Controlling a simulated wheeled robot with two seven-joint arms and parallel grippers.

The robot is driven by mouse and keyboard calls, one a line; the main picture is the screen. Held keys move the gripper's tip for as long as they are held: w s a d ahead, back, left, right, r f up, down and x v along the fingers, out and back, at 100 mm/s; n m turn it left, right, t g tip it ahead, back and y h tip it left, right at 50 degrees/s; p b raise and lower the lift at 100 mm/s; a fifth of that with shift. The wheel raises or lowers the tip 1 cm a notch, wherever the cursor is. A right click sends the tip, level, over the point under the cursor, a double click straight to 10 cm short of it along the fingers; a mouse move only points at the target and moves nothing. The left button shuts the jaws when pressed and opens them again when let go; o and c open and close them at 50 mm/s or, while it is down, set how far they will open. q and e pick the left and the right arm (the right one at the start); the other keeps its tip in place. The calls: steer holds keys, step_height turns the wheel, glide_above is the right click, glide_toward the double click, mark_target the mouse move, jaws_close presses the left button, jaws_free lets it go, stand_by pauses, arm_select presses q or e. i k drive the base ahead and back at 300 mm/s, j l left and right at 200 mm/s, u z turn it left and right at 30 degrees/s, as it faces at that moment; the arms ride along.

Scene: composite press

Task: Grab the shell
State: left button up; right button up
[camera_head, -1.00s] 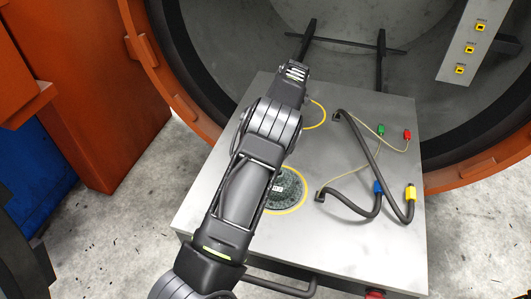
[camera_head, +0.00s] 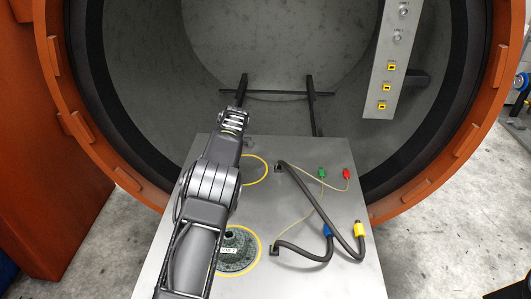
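A round, dark speckled piece (camera_head: 240,255) with a small white label sits inside a yellow ring on the grey table top (camera_head: 330,275). It may be the shell, and my arm hides its left part. My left arm reaches over the table from the lower left. Its gripper (camera_head: 235,113) is beyond this piece, above the table's back edge and pointing to the press opening. Whether its fingers are open or shut is not clear. My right gripper is not in view.
A second yellow ring (camera_head: 262,172) lies partly hidden beside my arm. Black hoses with a blue connector (camera_head: 327,230) and a yellow connector (camera_head: 360,230) lie on the table's right. Thin wires end at green (camera_head: 322,173) and red (camera_head: 346,174) plugs. The orange-rimmed chamber (camera_head: 455,180) stands behind.

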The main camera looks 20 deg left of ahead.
mark_target(237, 251)
steer(key=k, duration=1.5)
